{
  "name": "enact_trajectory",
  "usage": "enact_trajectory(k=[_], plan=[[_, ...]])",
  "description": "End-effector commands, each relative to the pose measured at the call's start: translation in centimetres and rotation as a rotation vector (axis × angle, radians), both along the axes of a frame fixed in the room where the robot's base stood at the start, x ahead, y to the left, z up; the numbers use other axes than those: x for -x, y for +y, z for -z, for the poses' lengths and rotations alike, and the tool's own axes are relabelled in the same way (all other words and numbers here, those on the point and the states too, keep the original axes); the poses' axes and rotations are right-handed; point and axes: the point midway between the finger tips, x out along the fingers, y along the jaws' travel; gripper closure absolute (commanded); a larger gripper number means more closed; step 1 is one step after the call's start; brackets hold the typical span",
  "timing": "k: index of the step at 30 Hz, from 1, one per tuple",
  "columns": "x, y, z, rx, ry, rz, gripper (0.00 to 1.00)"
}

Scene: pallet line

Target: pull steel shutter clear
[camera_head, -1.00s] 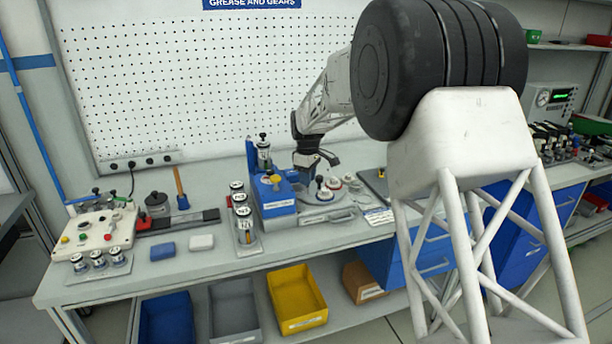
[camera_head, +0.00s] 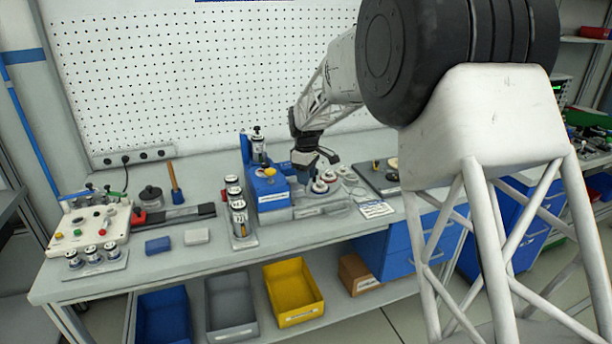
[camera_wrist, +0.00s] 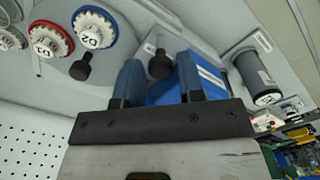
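My gripper (camera_head: 318,160) is over the right side of the blue machine (camera_head: 270,186) on the bench. In the wrist view its two blue fingers (camera_wrist: 158,64) are apart, with a black knob (camera_wrist: 160,67) showing between the tips. I cannot tell whether they touch it. A second black knob (camera_wrist: 80,67) stands on a grey round plate (camera_wrist: 62,82) beside numbered, colour-rimmed canisters (camera_wrist: 96,30). The steel shutter cannot be singled out for sure; the black knob between the fingers may be its handle. The gripper partly hides this area in the head view.
A row of canisters (camera_head: 238,215) stands left of the machine. A control box (camera_head: 88,228) is at the left end. A flat dark plate (camera_head: 378,176) lies to the right.

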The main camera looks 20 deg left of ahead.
Motion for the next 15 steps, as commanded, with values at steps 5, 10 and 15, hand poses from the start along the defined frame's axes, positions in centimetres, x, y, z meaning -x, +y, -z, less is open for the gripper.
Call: enact_trajectory(k=[5, 10, 15], plan=[[0.0, 0.0, 0.0, 0.0, 0.0, 0.0, 0.64], [0.0, 0.0, -0.6, 0.0, 0.0, 0.0, 0.64], [0.0, 0.0, -2.3, -0.001, -0.002, 0.0, 0.64]])
